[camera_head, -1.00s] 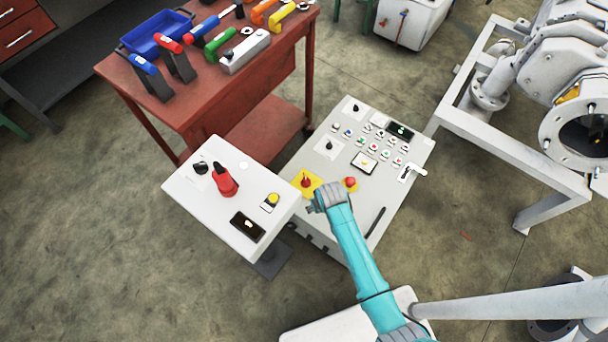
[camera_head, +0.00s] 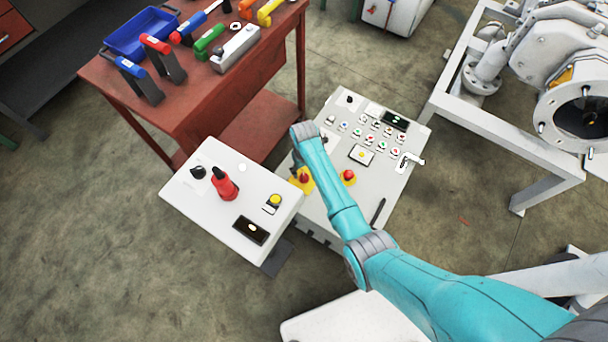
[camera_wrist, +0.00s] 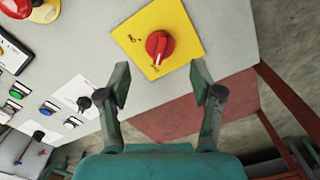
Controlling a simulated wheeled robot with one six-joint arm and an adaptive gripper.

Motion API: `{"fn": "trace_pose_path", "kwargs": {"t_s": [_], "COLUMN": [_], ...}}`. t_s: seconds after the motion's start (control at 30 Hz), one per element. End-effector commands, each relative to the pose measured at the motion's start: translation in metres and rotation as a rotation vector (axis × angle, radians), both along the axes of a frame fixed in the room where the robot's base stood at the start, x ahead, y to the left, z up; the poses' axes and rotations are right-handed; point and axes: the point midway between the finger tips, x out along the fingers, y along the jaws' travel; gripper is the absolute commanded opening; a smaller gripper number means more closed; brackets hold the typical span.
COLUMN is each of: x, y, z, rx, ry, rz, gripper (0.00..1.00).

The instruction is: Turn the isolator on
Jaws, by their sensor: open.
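The isolator is a red rotary knob (camera_wrist: 159,46) on a square yellow plate (camera_wrist: 185,18), set near the edge of the grey control panel (camera_wrist: 85,45). In the head view the knob (camera_head: 304,176) shows at the panel's near left corner. My gripper (camera_wrist: 160,80) is open and empty. In the wrist view its two fingertips stand apart, left and right of and just below the knob, and do not visibly touch it. In the head view my gripper (camera_head: 297,163) is partly hidden behind my wrist, close above the knob.
A red push button (camera_head: 348,176) on yellow sits right of the isolator. Small switches and buttons fill the panel's far half. A white pedestal box (camera_head: 210,215) with a red lever (camera_head: 224,185) stands left. A red-brown tool table (camera_head: 215,95) is behind. White pump framing (camera_head: 500,165) stands right.

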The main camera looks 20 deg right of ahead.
Motion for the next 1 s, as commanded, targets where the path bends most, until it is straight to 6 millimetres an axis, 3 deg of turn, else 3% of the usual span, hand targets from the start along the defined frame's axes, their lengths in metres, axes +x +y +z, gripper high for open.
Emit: {"fn": "trace_pose_path", "kwargs": {"t_s": [0.3, 0.8, 0.87, 1.0], "x": [0.000, 0.000, 0.000, 0.000], "y": [0.000, 0.000, 0.000, 0.000], "z": [-0.044, -0.056, -0.056, -0.056], "rx": [0.000, 0.000, 0.000, 0.000], "ry": [0.001, -0.001, -0.001, -0.001], "rz": [0.000, 0.000, 0.000, 0.000], "gripper": [0.65, 0.65, 0.53, 0.18]}}
